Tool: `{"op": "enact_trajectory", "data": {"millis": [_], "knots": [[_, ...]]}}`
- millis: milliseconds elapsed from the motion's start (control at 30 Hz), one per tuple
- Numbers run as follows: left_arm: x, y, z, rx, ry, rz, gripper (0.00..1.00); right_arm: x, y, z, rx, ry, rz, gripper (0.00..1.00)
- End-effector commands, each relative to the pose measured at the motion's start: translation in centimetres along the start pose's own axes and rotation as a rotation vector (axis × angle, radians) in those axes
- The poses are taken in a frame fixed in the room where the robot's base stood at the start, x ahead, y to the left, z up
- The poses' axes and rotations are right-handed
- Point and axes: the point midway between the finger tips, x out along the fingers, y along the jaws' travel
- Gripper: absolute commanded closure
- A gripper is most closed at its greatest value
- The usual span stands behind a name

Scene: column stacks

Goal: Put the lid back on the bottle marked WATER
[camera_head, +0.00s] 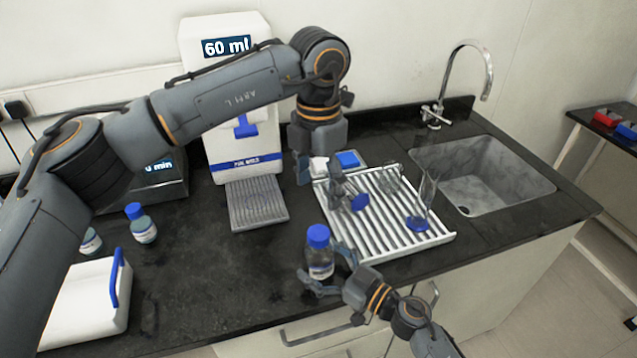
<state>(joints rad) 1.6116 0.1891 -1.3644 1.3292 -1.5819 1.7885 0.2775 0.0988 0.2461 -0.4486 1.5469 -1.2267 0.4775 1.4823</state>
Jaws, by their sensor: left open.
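A clear bottle (320,266) with a white label stands at the counter's front, a blue lid (318,235) at its top. The label is too small to read, and I cannot tell whether the lid is screwed down or only resting. My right gripper (325,272) has its fingers around the bottle's body; whether they touch it is unclear. My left gripper (321,185) points down, open and empty, above the rack's left edge, behind and above the bottle. Another blue-capped bottle (144,229) stands at the left, and one more bottle (91,241) is partly hidden by my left arm.
A white dispenser (243,150) reading "60 ml" stands behind, with a grey drip tray (257,203). A white slatted rack (437,240) holds glassware with blue parts. The sink (490,175) is at right. A white box (85,310) is at front left. The counter between is clear.

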Motion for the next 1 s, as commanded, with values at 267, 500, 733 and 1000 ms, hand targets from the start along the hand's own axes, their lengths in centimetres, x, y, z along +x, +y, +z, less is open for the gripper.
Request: {"op": "enact_trajectory", "data": {"millis": [267, 500, 733, 1000], "knots": [[0.0, 0.0, 0.0, 0.0, 0.0, 0.0, 0.33, -0.1, 0.0, 0.0, 0.0, 0.0, 0.0, 0.1], [0.0, 0.0, 0.0, 0.0, 0.0, 0.0, 0.33, -2.8, 0.0, 0.2, -0.001, -0.004, 0.0, 0.1], [0.0, 0.0, 0.0, 0.0, 0.0, 0.0, 0.33, -7.8, 0.0, 0.2, 0.001, -0.004, 0.001, 0.1], [0.0, 0.0, 0.0, 0.0, 0.0, 0.0, 0.33, -11.5, 0.0, 0.1, 0.001, -0.002, 0.0, 0.1]]}}
